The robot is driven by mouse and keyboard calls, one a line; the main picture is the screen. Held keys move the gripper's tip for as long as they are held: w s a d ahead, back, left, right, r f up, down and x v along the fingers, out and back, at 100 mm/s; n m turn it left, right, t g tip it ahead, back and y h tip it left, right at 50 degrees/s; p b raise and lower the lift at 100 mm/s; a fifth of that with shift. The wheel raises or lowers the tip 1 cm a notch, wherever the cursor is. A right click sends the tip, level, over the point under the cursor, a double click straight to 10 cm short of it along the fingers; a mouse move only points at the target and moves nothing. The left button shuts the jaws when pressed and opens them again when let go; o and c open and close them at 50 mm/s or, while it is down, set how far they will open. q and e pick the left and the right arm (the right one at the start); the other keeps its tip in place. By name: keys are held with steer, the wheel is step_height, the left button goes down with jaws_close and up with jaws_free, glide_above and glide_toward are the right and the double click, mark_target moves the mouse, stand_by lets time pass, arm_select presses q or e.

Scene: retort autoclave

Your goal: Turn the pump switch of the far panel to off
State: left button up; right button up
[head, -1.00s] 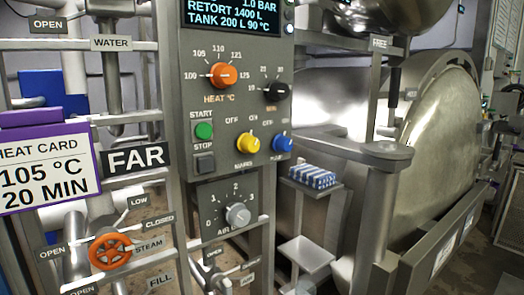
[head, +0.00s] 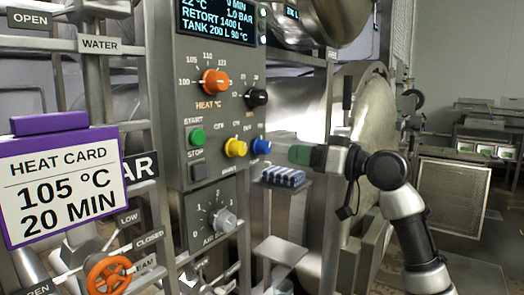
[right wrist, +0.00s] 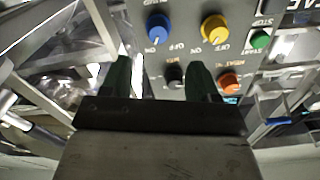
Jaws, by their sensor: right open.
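The far panel (head: 205,120) is a grey control panel on the left, beside a partly covered FAR sign (head: 142,167). It carries a yellow knob (head: 235,148) and a blue knob (head: 261,147), each with ON and OFF marks. The pump name is not legible at either. My right gripper (head: 298,155) has green fingers and is just right of the blue knob, apart from it. In the right wrist view the blue knob (right wrist: 158,28) lies beyond the open, empty fingers (right wrist: 160,78); its pointer seems to face ON. My left gripper is out of view.
An orange heat knob (head: 214,82), a black knob (head: 256,98) and a green start button (head: 197,137) sit close by. A small shelf holds a blue-and-white striped item (head: 283,177) under the gripper. A purple-edged heat card (head: 63,185) hangs in front at left.

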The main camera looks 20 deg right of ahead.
mark_target(268, 150)
steer(key=p+x, duration=0.2)
steer(key=x, duration=0.7)
steer(key=shift+w+a+f, duration=0.1)
steer(key=shift+w+a, duration=0.25)
steer(key=shift+w, duration=0.2)
steer(key=c, duration=0.9)
